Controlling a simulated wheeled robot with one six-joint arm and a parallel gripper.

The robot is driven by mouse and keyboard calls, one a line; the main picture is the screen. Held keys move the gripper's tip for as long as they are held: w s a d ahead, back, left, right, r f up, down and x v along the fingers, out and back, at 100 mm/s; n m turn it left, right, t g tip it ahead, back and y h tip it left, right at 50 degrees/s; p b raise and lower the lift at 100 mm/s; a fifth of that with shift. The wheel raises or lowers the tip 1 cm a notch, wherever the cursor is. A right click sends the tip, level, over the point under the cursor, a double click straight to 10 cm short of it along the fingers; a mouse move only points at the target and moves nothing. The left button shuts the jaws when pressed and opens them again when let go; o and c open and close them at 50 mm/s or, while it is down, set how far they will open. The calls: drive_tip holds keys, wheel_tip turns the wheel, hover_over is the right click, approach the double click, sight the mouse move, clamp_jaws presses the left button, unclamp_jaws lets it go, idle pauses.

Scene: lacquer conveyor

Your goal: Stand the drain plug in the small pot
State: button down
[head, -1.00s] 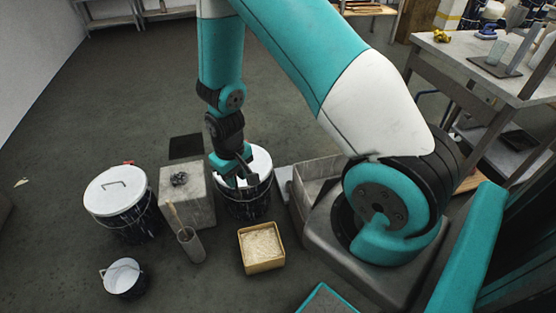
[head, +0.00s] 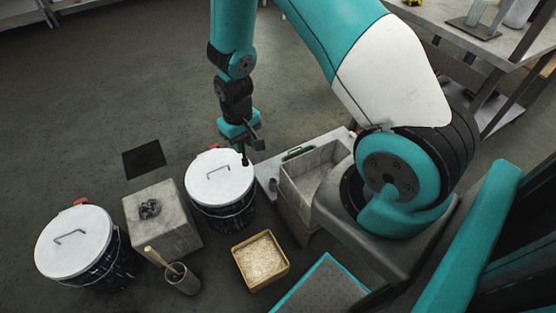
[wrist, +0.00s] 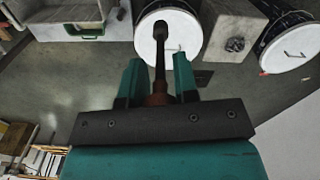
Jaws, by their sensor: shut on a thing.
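My gripper (head: 250,144) is shut on the drain plug (head: 245,159), a thin dark stem with a black knob at its far end. In the wrist view the plug (wrist: 160,52) stands out between the two teal fingers of my gripper (wrist: 159,64), with a brownish part at its base. In the head view the plug hangs knob down by the right edge of a white-lidded bucket (head: 218,180); I cannot tell the gap between them.
A concrete block (head: 168,218) with a dark lump on top stands between two lidded buckets, one at the far left (head: 72,240). In front are a grey cylinder holding a stick (head: 184,281) and a yellow box (head: 262,285). A grey trough (head: 312,176) is right of my gripper.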

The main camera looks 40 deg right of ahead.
drive_tip(key=w+d+f+m+b, duration=0.1)
drive_tip(key=w+d+f+b, duration=0.3)
drive_tip(key=f+b, duration=0.5)
drive_tip(key=w+d+f+m+b, duration=0.2)
drive_tip(key=w+d+f+b, duration=0.2)
drive_tip(key=f+b, duration=0.55)
drive_tip(key=w+d+f+m+b, duration=0.1)
drive_tip(key=w+d+f+b, duration=0.35)
drive_tip(key=f+b, duration=0.45)
drive_tip(key=w+d+f+m+b, duration=0.1)
drive_tip(key=d+f+b, duration=0.3)
drive_tip(key=f+b, duration=0.5)
drive_tip(key=w+d+f+m+b, duration=0.2)
drive_tip(key=d+f+b, duration=0.3)
drive_tip(key=f+b, duration=0.5)
drive_tip(key=w+d+f+m+b, duration=0.1)
drive_tip(key=w+d+f+b, duration=0.1)
drive_tip(key=d+f+b, duration=0.3)
drive_tip(key=shift+w+f+b, duration=0.15)
drive_tip(key=shift+f+b, duration=2)
drive_tip(key=shift+b, duration=0.25)
drive_tip(key=c, duration=0.8)
unclamp_jaws()
